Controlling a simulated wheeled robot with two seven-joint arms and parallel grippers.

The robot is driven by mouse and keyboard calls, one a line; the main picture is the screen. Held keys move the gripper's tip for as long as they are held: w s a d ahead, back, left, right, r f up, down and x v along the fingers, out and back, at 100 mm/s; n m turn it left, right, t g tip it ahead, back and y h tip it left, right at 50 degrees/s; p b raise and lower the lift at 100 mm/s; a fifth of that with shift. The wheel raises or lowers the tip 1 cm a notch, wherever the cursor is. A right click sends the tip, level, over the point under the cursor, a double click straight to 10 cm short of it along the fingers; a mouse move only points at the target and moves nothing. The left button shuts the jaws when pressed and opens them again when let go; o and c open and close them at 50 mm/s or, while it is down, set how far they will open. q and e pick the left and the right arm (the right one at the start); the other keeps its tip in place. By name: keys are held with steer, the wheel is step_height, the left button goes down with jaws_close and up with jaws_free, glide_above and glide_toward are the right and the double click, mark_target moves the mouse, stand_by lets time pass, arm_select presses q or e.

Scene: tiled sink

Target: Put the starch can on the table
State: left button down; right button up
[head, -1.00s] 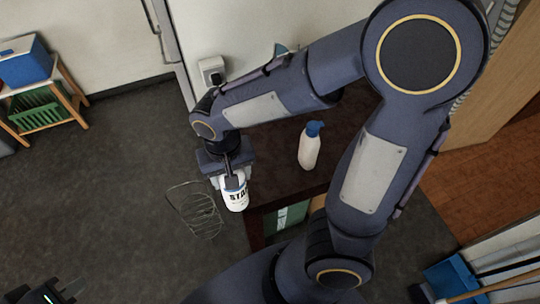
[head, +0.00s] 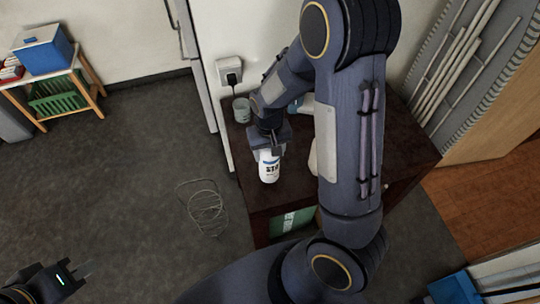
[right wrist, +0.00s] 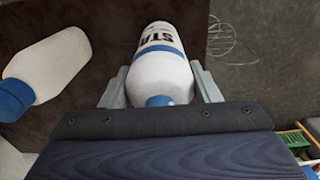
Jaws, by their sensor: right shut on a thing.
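The starch can (head: 269,168) is white with dark lettering and a blue band. My right gripper (head: 268,148) is shut on it. In the right wrist view the can (right wrist: 160,70) lies between the two fingers of my right gripper (right wrist: 160,78). In the head view the can appears over the left part of the dark brown table (head: 408,160); I cannot tell whether its base touches the top. My left gripper (head: 82,272) is at the lower left, far from the can, and its opening is unclear.
A greenish cup (head: 242,110) is at the table's back left corner. A wire basket (head: 207,208) is on the floor left of the table.

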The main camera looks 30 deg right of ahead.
steer(key=shift+w+d+f, duration=0.15)
steer(key=shift+f, duration=1.6)
steer(key=shift+f, duration=0.2)
steer(key=o, duration=1.7)
step_height(320, 180, up, 12)
steer(key=shift+r, duration=0.1)
steer(key=s+a+r+t+y, duration=0.2)
steer(key=s+r, duration=0.3)
steer(key=s, duration=0.3)
steer(key=s+a+r+n+t+y, duration=0.1)
steer(key=s+a+r+t, duration=0.1)
steer(key=s+r, duration=0.4)
steer(key=s+t, duration=0.1)
steer(key=s, duration=0.2)
steer(key=shift+t+y, duration=0.3)
steer(key=shift+y, duration=0.1)
